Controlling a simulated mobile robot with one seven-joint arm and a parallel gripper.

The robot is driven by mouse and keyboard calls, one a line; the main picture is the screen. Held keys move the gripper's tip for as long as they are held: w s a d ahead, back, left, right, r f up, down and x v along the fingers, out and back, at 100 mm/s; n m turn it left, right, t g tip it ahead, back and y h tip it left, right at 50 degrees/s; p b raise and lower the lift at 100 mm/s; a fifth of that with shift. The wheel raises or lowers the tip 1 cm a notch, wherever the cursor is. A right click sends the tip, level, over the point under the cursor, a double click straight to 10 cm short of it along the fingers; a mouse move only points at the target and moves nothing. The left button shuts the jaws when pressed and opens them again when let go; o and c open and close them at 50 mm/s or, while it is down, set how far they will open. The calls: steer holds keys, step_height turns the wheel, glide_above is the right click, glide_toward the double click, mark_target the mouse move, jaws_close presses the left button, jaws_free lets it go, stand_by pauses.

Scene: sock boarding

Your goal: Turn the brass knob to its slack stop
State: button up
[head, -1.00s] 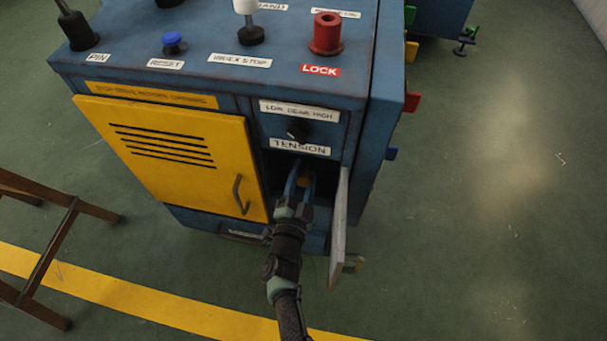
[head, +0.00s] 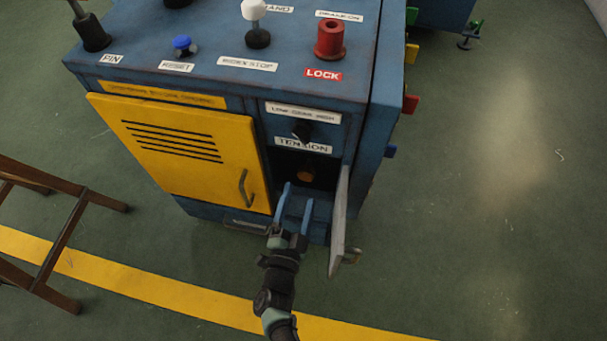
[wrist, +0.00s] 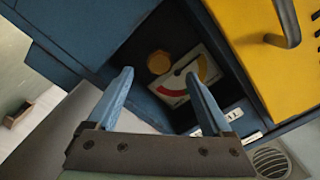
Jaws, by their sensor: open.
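The brass knob (head: 306,174) sits inside the open recess under the TENSION label (head: 303,145).
The recess's grey door (head: 340,222) stands open to the right of my gripper. A yellow louvred door (head: 180,150) with a handle is to the left. A black switch (head: 302,130) is above the recess. A wooden stool (head: 55,235) stands at the left on the floor.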

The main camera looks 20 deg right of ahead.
steer(key=p+v, duration=0.1)
steer(key=v, duration=0.3)
steer(key=shift+s+a, duration=0.2)
steer(key=shift+s, duration=0.05)
stand_by(0.3)
